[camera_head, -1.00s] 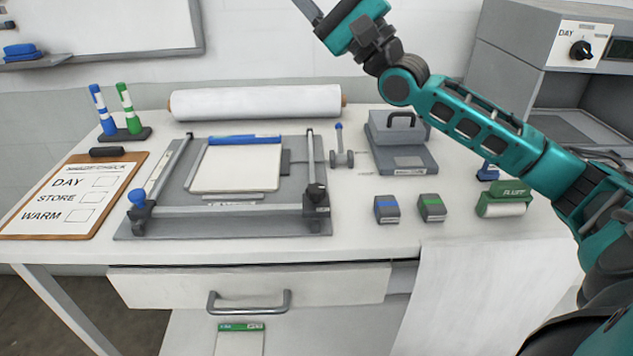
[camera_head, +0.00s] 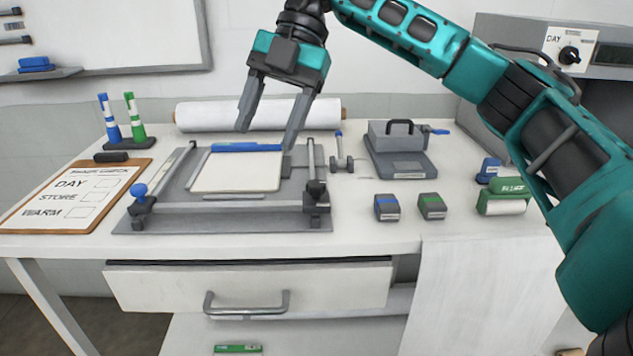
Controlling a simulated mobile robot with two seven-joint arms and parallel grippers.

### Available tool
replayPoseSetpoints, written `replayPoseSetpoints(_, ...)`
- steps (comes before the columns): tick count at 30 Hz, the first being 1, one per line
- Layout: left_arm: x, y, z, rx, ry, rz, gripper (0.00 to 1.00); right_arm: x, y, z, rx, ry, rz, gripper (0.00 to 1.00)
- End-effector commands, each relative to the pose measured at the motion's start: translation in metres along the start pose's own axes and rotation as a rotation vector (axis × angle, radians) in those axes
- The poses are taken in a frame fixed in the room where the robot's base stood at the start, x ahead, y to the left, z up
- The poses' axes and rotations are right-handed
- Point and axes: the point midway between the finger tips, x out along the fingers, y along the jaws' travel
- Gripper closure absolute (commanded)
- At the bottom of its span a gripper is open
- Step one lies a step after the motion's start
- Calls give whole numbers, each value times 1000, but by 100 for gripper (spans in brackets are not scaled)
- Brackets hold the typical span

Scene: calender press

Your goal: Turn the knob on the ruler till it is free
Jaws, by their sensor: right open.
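The ruler (camera_head: 232,206) is a pale grey bar lying across the front of a grey flat frame (camera_head: 175,222) on the table. A round blue knob (camera_head: 139,190) stands on a dark clamp at the ruler's left end. A dark clamp block (camera_head: 316,190) sits at its right end. A cream sheet with a blue edge strip (camera_head: 240,172) lies inside the frame. My right gripper (camera_head: 266,138) is open and empty, fingers pointing down, above the back of the frame. It is apart from the knob, up and to its right. My left gripper is not in view.
A clipboard (camera_head: 75,196) lies left of the frame, with blue and green markers (camera_head: 137,118) behind it. A white roll (camera_head: 190,117) lies at the back. A grey box device (camera_head: 400,152), small blocks (camera_head: 387,207) and a green dispenser (camera_head: 503,200) stand to the right.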

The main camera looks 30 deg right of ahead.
Motion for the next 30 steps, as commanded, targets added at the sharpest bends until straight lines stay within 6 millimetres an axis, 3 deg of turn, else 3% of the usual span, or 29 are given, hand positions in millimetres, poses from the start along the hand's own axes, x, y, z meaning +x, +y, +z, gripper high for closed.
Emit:
replayPoseSetpoints(4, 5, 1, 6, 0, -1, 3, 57, -28, -19, 40, 44, -298, -139, 39)
replayPoseSetpoints(8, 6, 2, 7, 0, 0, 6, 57, -49, -31, 56, 88, -435, -210, 39)
replayPoseSetpoints(11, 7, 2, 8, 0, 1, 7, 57, -53, -35, 61, 103, -474, -231, 39)
replayPoseSetpoints(14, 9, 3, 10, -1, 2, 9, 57, -45, -38, 66, 106, -477, -236, 39)
replayPoseSetpoints(21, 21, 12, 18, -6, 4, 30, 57, -3, -50, 87, 105, -473, -235, 39)
replayPoseSetpoints(30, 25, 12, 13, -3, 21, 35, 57, 40, -62, 109, 105, -475, -233, 39)
